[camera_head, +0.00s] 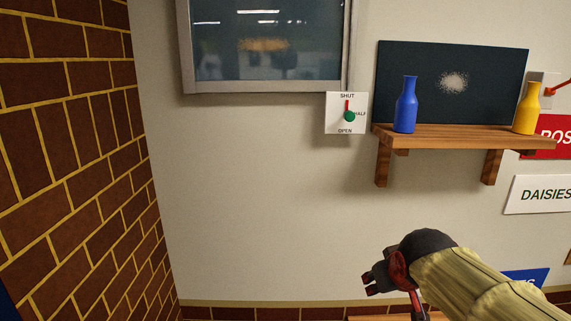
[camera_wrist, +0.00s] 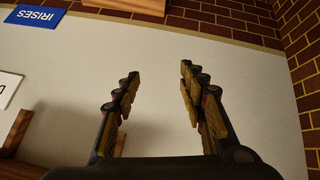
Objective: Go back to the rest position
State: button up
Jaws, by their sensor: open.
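My gripper (camera_head: 372,281) is in the lower right of the head view, in front of the pale wall and below the wooden shelf. In the wrist view my gripper (camera_wrist: 158,95) shows two fingers spread apart with nothing between them. Behind the fingers is the pale wall (camera_wrist: 65,70). My arm enters from the lower right corner of the head view. No object touches the fingers.
A wooden shelf (camera_head: 460,133) holds a blue vase (camera_head: 405,108) and a yellow vase (camera_head: 528,108). A brick wall (camera_head: 75,150) bounds the left. A blue IRISES sign (camera_wrist: 38,16) is on the wall.

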jog(key=s+a+f+m+g+y+b, duration=0.1)
jog(key=s+a+f+m+g+b, duration=0.1)
jog(key=s+f+b, duration=1.2)
jog(key=s+a+f, duration=0.1)
jog(key=s+f, duration=0.7)
jog(key=shift+s+a+f, duration=0.15)
